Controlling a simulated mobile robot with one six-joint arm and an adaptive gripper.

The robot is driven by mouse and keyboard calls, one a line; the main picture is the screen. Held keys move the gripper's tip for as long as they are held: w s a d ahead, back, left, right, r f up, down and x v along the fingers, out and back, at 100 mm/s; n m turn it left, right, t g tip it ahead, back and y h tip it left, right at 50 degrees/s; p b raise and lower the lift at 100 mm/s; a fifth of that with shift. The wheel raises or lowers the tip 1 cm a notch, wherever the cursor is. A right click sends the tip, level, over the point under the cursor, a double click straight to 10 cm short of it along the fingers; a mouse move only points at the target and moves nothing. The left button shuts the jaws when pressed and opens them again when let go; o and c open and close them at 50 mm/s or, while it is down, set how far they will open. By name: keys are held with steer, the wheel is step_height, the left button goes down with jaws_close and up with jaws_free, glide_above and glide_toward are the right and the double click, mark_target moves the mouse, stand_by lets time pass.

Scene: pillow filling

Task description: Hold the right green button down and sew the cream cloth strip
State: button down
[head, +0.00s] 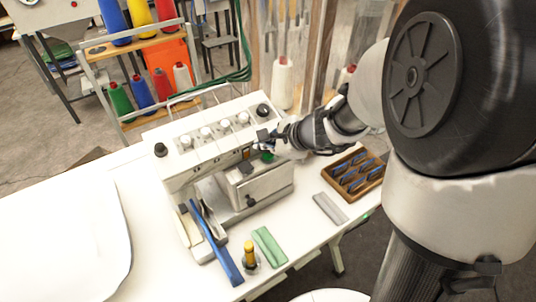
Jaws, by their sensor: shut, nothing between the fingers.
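The white sewing machine (212,150) stands on the white table, with a row of knobs along its top. My gripper (262,141) is shut and empty at the right end of the machine's front. A small green spot (268,156), apparently a green button, shows just below the fingertips. I cannot tell whether the fingers touch it or whether it is pressed. I cannot make out a cream cloth strip. A long blue strip (222,258) lies at the machine's left front and hangs towards the table's front edge.
A green strip (269,246), a grey strip (330,209) and a yellow-topped spool (249,254) are on the table in front. A wooden tray (340,188) of blue pieces stands at right. A rack of coloured thread cones (140,92) is behind. A white padded shape (65,235) covers the left.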

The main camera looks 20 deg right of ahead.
mark_target(266, 156)
steer(key=shift+f+b, duration=0.35)
steer(key=shift+f+b, duration=0.55)
steer(key=shift+b, duration=0.05)
stand_by(0.7)
steer(key=shift+r, duration=0.15)
stand_by(2.9)
steer(key=shift+r+p, duration=0.8)
steer(key=shift+r, duration=0.05)
steer(key=shift+r, duration=0.15)
step_height(266, 156, up, 5)
steer(key=p, duration=0.4)
